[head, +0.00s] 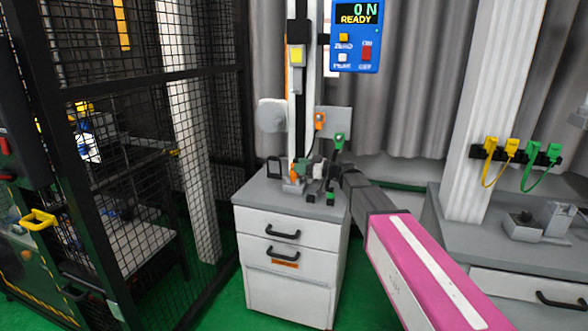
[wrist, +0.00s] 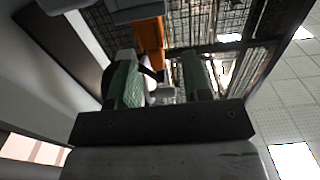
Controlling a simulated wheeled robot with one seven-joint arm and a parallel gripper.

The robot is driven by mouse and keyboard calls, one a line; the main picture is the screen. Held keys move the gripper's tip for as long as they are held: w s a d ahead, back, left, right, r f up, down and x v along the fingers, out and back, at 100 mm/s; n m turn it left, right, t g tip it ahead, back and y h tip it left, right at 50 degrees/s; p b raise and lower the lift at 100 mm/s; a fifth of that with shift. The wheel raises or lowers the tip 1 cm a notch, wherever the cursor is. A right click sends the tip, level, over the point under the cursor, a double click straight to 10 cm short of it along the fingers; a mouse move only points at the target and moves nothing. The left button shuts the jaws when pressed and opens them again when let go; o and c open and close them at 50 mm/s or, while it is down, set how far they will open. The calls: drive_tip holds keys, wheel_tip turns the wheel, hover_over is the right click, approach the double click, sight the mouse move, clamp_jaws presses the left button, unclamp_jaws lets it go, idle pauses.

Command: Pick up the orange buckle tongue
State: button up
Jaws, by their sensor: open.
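My gripper (head: 304,171) is low over the top of the white drawer cabinet, at the foot of the drop tower, and looks small and crowded there. In the wrist view its two green-padded fingers (wrist: 160,78) stand apart. An orange piece (wrist: 151,40) shows beyond and between the fingers, nearer the left one; I cannot tell whether it is the buckle tongue or part of the tower. In the head view a small orange part (head: 293,170) is at the fingers. Another orange piece (head: 320,120) hangs higher beside the tower, above a green one (head: 339,141).
The tower column (head: 298,100) rises behind my gripper, with a blue readout box (head: 356,38) showing 0 N and READY. A black mesh cage (head: 110,130) stands left. Yellow and green buckles (head: 512,148) hang on the right pillar. A grey bench (head: 480,245) is at right.

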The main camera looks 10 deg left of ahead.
drive_tip(key=shift+w+a, duration=0.15)
drive_tip(key=shift+a, duration=0.65)
drive_tip(key=shift+w+a, duration=0.1)
drive_tip(key=shift+a, duration=0.65)
drive_tip(key=c, duration=0.8)
drive_tip(key=shift+r, duration=0.1)
